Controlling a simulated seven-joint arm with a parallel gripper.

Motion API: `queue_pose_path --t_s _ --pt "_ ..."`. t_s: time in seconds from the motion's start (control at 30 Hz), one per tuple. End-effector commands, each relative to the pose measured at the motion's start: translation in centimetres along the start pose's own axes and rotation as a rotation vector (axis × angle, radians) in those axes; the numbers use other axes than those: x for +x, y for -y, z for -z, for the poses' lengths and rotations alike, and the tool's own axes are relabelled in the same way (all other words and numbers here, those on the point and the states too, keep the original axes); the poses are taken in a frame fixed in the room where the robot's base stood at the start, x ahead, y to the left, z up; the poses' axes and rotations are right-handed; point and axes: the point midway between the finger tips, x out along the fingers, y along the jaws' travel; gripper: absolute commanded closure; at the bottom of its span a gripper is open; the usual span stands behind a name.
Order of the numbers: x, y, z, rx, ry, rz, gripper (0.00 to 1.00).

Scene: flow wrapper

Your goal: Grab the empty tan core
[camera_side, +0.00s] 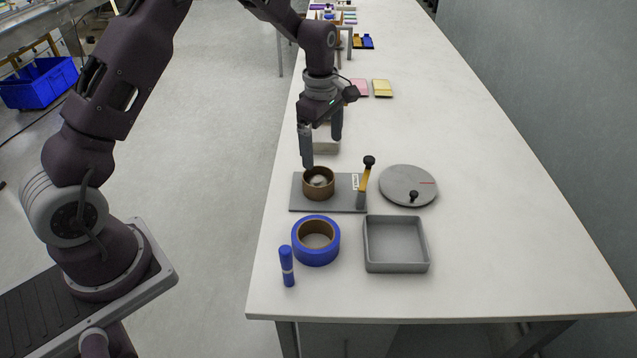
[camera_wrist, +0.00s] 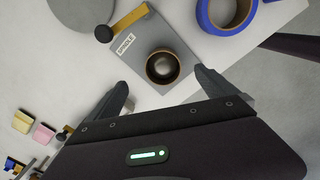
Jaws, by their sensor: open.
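The empty tan core (camera_side: 318,184) is a short brown ring standing on the grey spindle plate (camera_side: 337,206), around a rounded metal spindle. In the wrist view the core (camera_wrist: 163,67) lies ahead of my gripper, with the spindle's pale top showing inside it and the plate's "SPINDLE" label (camera_wrist: 125,44) beside it. My gripper (camera_side: 322,152) is open and empty, above and behind the core in the side view. Its two fingers also show in the wrist view (camera_wrist: 165,92), spread apart with the core beyond their tips. No contact with the core is visible.
An orange lever with a black knob (camera_side: 367,178) rises at the plate's right. A blue tape roll (camera_side: 316,241), blue marker (camera_side: 287,266), grey tray (camera_side: 372,263) and grey disc (camera_side: 408,178) stand nearby. A pale box (camera_side: 327,145) sits behind my gripper. The table's right side is clear.

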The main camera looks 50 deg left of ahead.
Motion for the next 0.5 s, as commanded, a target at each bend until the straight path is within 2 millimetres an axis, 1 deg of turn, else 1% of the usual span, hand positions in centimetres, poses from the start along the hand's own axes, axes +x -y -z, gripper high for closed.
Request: queue_pose_path --t_s 0.03,0.1,0.23,0.37,0.5 --pt "2.1 -0.4 0.3 -0.062 -0.006 0.020 0.04" --pt "4.0 -0.8 0.5 -0.127 -0.012 0.035 0.04" --pt "5.9 -0.8 0.7 -0.164 -0.015 0.042 0.04" --pt "7.8 -0.3 1.0 -0.164 -0.015 0.045 0.04" --pt "10.4 0.4 1.4 -0.162 -0.014 0.044 0.04"
